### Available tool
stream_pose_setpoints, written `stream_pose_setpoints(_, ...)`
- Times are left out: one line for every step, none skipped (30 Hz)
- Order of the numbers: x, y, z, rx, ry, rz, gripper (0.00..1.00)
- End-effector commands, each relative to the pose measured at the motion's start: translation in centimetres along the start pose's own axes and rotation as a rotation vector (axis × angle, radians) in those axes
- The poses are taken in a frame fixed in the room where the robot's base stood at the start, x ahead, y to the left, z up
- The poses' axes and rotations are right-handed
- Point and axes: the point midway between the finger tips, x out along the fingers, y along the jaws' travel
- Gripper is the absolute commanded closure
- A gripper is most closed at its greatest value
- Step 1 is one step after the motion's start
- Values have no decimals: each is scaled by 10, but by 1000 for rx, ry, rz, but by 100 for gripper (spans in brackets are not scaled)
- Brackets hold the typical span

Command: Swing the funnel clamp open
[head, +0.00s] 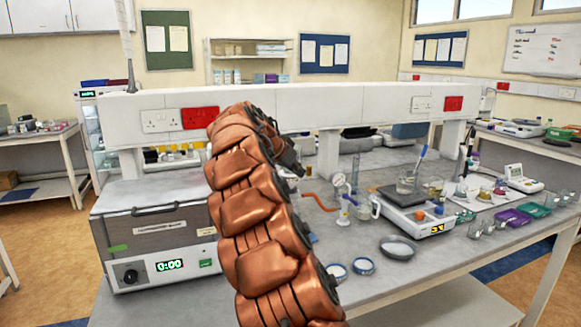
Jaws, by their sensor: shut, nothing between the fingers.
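A small glass filter apparatus (343,205) stands on the grey bench right of my arm, with an orange hose (318,203) running to its left. A small purple part (349,199) shows on it; I cannot tell whether this is the funnel clamp, or how the clamp stands. My copper arm rises through the middle of the head view. My dark gripper (292,168) shows only in part behind the arm's upper end, left of the apparatus and apart from it in the picture. It is shut and empty; its fingertips are mostly hidden.
A water bath (155,245) stands left of my arm. Right of the apparatus are a balance (415,215) bearing a beaker, and a tray (490,190) with glassware. A round dish (397,248) and two blue-rimmed dishes (363,266) lie in front. A white service rail (350,105) crosses above the bench.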

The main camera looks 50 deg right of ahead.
Motion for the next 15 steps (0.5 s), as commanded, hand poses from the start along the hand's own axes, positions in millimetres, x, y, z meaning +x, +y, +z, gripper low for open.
stream_pose_setpoints(3,0,-4,0,-1,1,100)
stream_pose_setpoints(6,0,-5,0,-2,2,100)
stream_pose_setpoints(8,0,-7,0,-2,2,100)
stream_pose_setpoints(10,0,-8,-1,-3,2,100)
stream_pose_setpoints(11,0,-8,-1,-3,2,100)
stream_pose_setpoints(12,0,-9,-1,-3,2,100)
stream_pose_setpoints(13,0,-10,-1,-3,2,100)
stream_pose_setpoints(14,0,-10,-1,-3,2,100)
stream_pose_setpoints(14,0,-10,0,-3,2,100)
stream_pose_setpoints(14,0,-11,-1,-3,2,100)
stream_pose_setpoints(14,0,-11,0,-2,2,100)
stream_pose_setpoints(14,0,-11,0,-2,1,100)
stream_pose_setpoints(14,0,-11,-1,-2,1,100)
stream_pose_setpoints(14,0,-11,0,-2,1,100)
stream_pose_setpoints(14,0,-11,0,-2,1,100)
